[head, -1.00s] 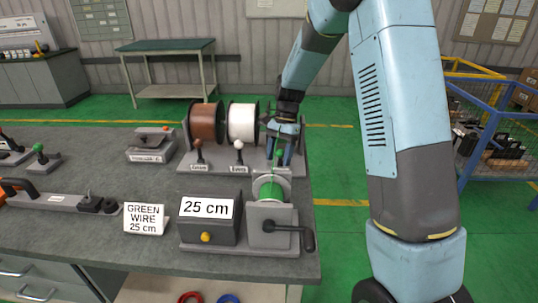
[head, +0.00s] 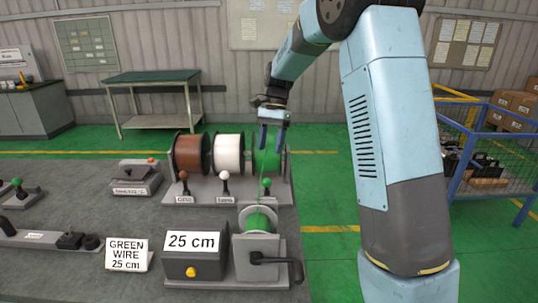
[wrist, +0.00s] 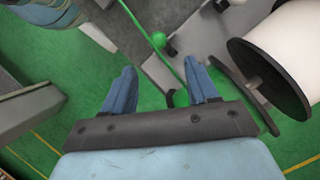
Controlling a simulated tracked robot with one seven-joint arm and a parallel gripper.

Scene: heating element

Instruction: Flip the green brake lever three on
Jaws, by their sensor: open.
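The green brake lever (head: 266,183) has a green ball knob and stands on the spool rack base in front of the green wire spool (head: 268,158). In the wrist view its green knob (wrist: 158,39) shows beyond my fingertips, near the green wire. My gripper (head: 273,130) is above and in front of the green spool, fingers pointing down, apart from the lever. In the wrist view my gripper (wrist: 162,80) is open with nothing between its fingers. The lever's lower part is hard to make out.
Green wire runs to a cranked winder (head: 259,245) beside a "25 cm" box (head: 194,254). A blue cage (head: 485,150) stands right.

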